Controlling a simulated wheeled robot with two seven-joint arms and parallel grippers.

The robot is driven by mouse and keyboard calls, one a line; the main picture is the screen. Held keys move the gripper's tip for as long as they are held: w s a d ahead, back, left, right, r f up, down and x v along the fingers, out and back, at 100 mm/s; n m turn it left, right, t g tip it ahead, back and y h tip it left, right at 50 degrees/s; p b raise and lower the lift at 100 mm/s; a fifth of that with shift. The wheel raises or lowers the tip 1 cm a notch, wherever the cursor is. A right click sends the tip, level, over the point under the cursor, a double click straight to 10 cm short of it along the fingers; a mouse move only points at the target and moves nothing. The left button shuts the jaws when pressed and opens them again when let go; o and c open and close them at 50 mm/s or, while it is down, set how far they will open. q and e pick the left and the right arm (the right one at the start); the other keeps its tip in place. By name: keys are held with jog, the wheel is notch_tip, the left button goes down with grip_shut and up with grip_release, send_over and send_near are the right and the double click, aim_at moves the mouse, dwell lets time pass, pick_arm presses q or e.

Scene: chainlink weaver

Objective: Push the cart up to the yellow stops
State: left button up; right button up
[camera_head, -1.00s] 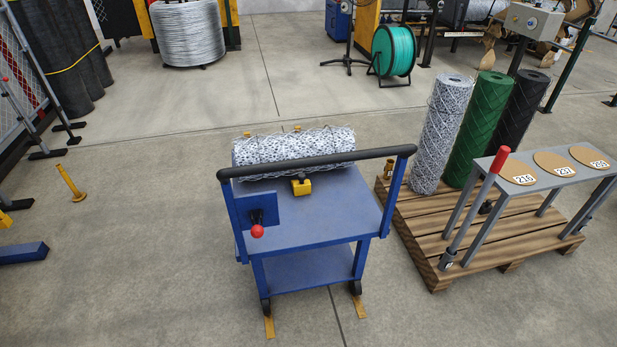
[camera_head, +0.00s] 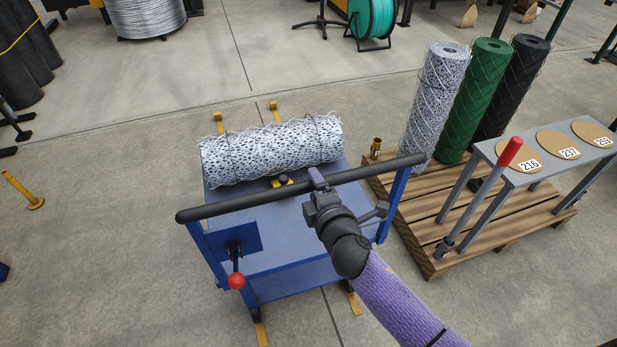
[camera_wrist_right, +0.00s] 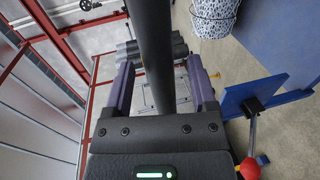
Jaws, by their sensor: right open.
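The blue cart (camera_head: 228,270) stands in the middle of the head view with a wire mesh roll (camera_head: 270,150) lying across its top. Its dark handle bar (camera_head: 240,200) faces me. Two yellow stops, a left one (camera_head: 218,120) and a right one (camera_head: 273,110), show on the floor beyond the roll. The cart's front wheels are hidden, so I cannot tell its gap to the stops. My right gripper (camera_head: 318,180) is open at the handle. In the right wrist view, the bar (camera_wrist_right: 153,60) lies between its two purple fingers. My left gripper is not in view.
A wooden pallet (camera_head: 430,255) with upright mesh rolls and a grey stand (camera_head: 560,150) is close on the cart's right. A red-knobbed lever (camera_head: 236,281) sits on the cart's near left. A yellow post (camera_head: 22,190) stands far left.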

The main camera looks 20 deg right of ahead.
jog(key=w, duration=0.3)
jog(key=shift+w+f+b, duration=0.1)
jog(key=shift+f+b, duration=0.2)
jog(key=shift+f, duration=0.05)
grip_shut()
dwell(1.1)
